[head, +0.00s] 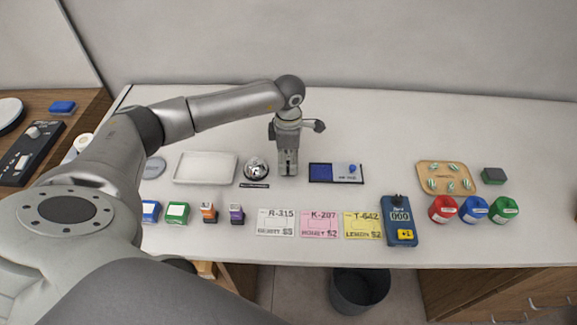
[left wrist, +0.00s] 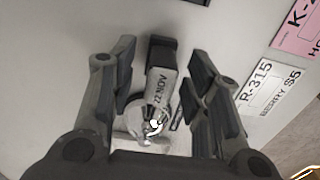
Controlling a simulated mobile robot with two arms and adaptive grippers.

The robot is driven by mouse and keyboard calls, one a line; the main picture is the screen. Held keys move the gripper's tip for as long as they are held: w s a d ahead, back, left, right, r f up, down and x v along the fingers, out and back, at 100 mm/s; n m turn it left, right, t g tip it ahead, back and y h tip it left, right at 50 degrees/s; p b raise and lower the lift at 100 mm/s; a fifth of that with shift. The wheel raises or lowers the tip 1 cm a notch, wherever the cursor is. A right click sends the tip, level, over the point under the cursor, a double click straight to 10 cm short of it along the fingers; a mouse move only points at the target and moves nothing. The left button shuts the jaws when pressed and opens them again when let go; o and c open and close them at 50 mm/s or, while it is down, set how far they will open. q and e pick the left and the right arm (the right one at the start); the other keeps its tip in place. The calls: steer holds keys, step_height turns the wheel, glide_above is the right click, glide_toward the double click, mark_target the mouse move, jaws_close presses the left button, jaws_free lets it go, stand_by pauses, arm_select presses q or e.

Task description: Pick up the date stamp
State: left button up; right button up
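The date stamp (left wrist: 162,86) shows in the left wrist view, with a dark end and a pale label reading "22 NOV". It lies between the two spread fingers of my left gripper (left wrist: 163,65), with gaps visible on both sides. In the head view my left gripper (head: 288,168) points down over the counter, between the silver bell and the blue pad. The stamp cannot be made out there, apparently hidden by the gripper. My right gripper is in neither view.
The silver bell (head: 255,168) and white tray (head: 206,168) are left of the gripper; the blue pad (head: 321,173) is right. In front lie the R-315 card (head: 275,232), other cards and small stamps. The counter (head: 390,130) behind is clear.

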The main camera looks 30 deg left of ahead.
arm_select(q)
steer(key=c, duration=0.5)
jaws_close()
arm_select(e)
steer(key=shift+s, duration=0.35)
arm_select(q)
steer(key=shift+r, duration=0.1)
steer(key=shift+r+b, duration=0.4)
step_height(320, 180, up, 2)
steer(key=shift+r+b, duration=0.1)
steer(key=shift+b, duration=0.6)
steer(key=s+d+r+b, duration=0.4)
steer(key=s+d+r, duration=0.4)
steer(key=s+r, duration=0.2)
steer(key=shift+s+d, duration=0.15)
steer(key=shift+s, duration=0.45)
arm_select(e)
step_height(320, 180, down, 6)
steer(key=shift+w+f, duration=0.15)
